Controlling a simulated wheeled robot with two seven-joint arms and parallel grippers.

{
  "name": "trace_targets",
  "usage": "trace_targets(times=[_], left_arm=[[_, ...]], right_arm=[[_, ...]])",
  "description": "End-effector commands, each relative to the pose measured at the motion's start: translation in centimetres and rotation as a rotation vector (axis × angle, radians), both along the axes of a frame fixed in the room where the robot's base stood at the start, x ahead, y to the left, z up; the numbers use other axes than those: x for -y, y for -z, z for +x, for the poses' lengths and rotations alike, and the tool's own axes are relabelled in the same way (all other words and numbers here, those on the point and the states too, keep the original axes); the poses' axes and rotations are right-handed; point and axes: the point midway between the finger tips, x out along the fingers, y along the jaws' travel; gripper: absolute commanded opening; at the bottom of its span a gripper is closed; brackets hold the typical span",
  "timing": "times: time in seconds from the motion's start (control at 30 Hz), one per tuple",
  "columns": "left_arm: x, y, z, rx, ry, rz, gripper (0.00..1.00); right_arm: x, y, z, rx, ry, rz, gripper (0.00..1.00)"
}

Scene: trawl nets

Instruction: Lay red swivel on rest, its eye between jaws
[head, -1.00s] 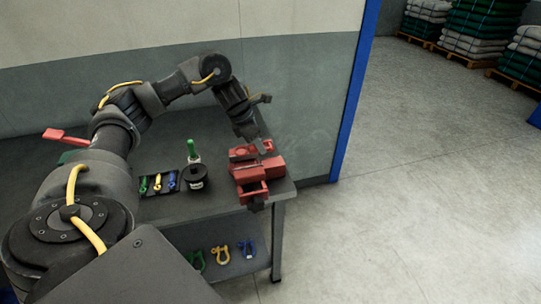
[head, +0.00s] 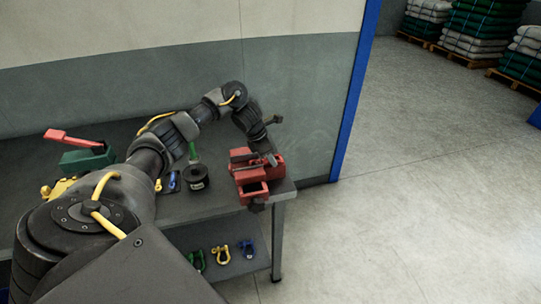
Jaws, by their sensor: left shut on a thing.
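The red vise (head: 250,172) stands at the right end of the dark workbench, its jaws facing up. My left gripper (head: 271,158) is at the vise's back right, pointing down close to its top. It is shut on the red swivel, which I cannot pick out clearly against the red vise. Whether the swivel's eye is between the jaws, or touches the rest, is too small to tell. The rest itself cannot be told apart from the vise. My right gripper is not in view.
A black round tin (head: 196,178) and a green-topped item (head: 192,151) stand left of the vise. A blue swivel (head: 173,180) lies farther left, partly near my arm. Shackles (head: 221,255) lie on the lower shelf.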

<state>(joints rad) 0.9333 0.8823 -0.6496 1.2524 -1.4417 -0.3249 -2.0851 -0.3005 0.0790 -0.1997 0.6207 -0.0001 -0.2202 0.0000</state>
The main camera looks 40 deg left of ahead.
Motion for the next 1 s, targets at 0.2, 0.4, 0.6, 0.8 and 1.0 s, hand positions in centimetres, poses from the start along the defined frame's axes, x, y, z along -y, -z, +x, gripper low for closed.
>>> trace_targets(times=[0.2, 0.4, 0.6, 0.8, 1.0], left_arm=[[0.0, -0.1, 0.1, 0.003, 0.0, -0.001, 0.0], [0.0, 0.2, 0.0, 0.001, 0.0, 0.0, 0.44], [0.0, 0.2, 0.0, 0.001, 0.0, 0.0, 0.58], [0.0, 0.1, 0.0, 0.002, 0.0, 0.0, 0.58], [-0.6, -1.9, -0.4, 0.007, 0.0, 0.003, 0.58]], right_arm=[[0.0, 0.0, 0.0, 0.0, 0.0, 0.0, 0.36], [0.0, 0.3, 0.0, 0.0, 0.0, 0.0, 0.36], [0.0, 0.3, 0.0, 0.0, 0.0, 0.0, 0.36], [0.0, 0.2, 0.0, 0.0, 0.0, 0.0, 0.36], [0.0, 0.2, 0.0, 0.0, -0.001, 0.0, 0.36]])
